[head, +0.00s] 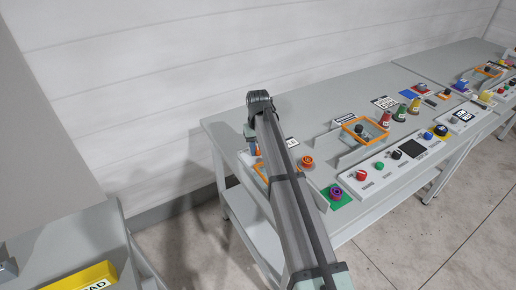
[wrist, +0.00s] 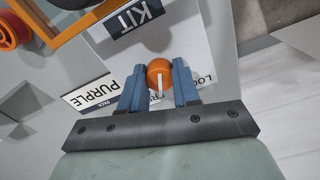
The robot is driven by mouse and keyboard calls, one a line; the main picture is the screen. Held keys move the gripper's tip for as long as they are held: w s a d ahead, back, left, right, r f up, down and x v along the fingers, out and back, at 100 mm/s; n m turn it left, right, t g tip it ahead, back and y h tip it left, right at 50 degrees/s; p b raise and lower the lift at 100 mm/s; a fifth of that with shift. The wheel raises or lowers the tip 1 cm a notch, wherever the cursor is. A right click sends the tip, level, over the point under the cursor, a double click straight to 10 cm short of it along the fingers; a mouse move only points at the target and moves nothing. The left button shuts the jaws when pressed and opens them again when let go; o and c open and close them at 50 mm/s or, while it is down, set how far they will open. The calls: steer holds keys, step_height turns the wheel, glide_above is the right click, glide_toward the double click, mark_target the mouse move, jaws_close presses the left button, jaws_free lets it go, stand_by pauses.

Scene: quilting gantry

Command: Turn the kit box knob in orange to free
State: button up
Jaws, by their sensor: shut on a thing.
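The orange kit box knob (wrist: 160,69) is round, with a white pointer line on its face that runs toward the bottom of the wrist view. It sits on a light panel of the kit box (wrist: 195,45). My gripper (wrist: 159,79) has its two blue fingers on either side of the knob, shut on it. Lettering beginning "LOC" shows right of the right finger; other lettering is partly hidden by the fingers. In the head view my arm covers the knob and fingers.
A "KIT" sign (wrist: 140,16) and a "PURPLE" sign (wrist: 87,93) lie close by. An orange frame (wrist: 88,22) and an orange-red spool (wrist: 12,30) are at upper left. In the head view, a panel with knobs (head: 376,176) lines the table's front.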

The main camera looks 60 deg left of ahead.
mark_target(258, 149)
steer(key=shift+m, duration=0.6)
steer(key=o, duration=1.1)
steer(key=shift+c, duration=0.2)
step_height(258, 149, up, 14)
steer(key=shift+f, duration=0.1)
stand_by(0.4)
